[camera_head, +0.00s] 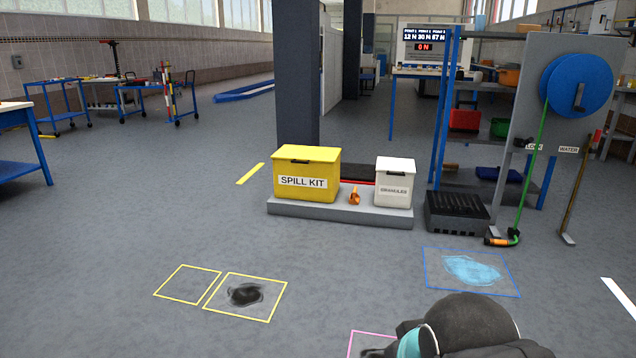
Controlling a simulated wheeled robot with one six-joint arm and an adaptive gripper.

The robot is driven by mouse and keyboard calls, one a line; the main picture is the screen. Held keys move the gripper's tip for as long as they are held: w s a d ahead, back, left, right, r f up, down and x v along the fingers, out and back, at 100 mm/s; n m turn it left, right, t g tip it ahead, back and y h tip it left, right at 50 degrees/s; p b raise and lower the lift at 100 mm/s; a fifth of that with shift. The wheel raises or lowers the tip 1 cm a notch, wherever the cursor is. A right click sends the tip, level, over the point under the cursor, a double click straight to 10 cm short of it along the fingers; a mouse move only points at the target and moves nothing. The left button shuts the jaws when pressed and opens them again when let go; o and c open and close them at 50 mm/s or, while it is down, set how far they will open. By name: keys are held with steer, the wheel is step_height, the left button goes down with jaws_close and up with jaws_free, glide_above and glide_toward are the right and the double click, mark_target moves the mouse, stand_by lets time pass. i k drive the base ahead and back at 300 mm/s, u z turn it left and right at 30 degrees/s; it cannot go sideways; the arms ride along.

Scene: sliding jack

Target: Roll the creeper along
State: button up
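No creeper can be made out for certain. A dark, flat thing with a red edge (357,173) lies partly hidden behind the yellow spill kit box and the white granules box; I cannot tell what it is. Part of my own arm, dark with a teal band, shows at the bottom right edge. My gripper's fingers do not show, and nothing held is visible.
The yellow spill kit box (306,190) and white granules box (394,192) stand on a low grey plinth (340,212). A black crate (456,220) sits right. Floor holds a dark spill (245,294) and a blue puddle (472,270). The left floor is open.

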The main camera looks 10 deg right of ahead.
mark_target(350, 172)
steer(key=z, duration=0.75)
steer(key=i, duration=1.8)
steer(key=z, duration=0.35)
steer(key=i, duration=1.85)
steer(key=u, duration=0.65)
steer(key=i, duration=0.9)
steer(key=u, duration=0.55)
steer(key=k, duration=0.4)
steer(key=u, duration=1.7)
steer(key=i, duration=2.3)
steer(key=u, duration=0.25)
steer(key=i, duration=1.75)
steer(key=z, duration=0.25)
